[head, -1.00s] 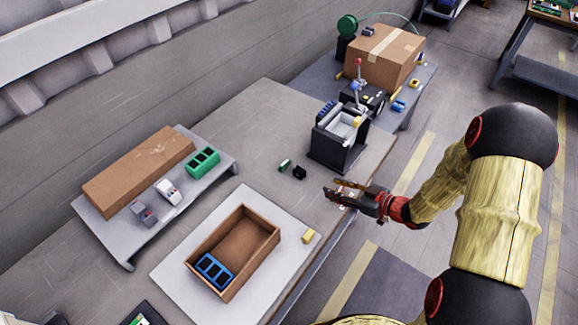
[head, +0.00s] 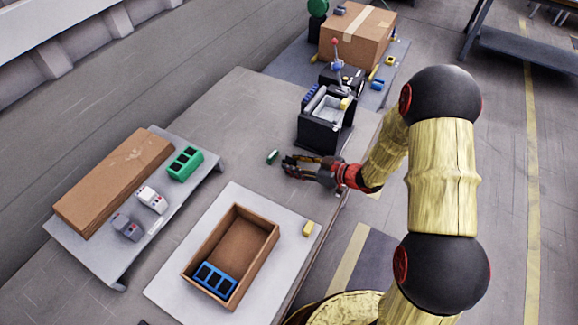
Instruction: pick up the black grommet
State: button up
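My gripper (head: 291,166) is low over the table, its fingers pointing left. The two fingers look spread apart. The small black piece, likely the black grommet, stood at this spot a second ago. It now cannot be told apart from the dark fingers. I cannot tell if it lies between them or touches them. A small green and white piece (head: 272,157) lies on the table just left of the fingertips, apart from them.
A black holder with grey bins (head: 323,122) stands just behind my gripper. A raised shelf (head: 87,250) stands left. The grey table (head: 225,125) is bare left of the green piece.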

jog(key=shift+w+a+f, duration=0.1)
jog(key=shift+w+a, duration=0.15)
jog(key=shift+a, duration=0.05)
jog(key=shift+c, duration=0.6)
jog(key=c, duration=0.8)
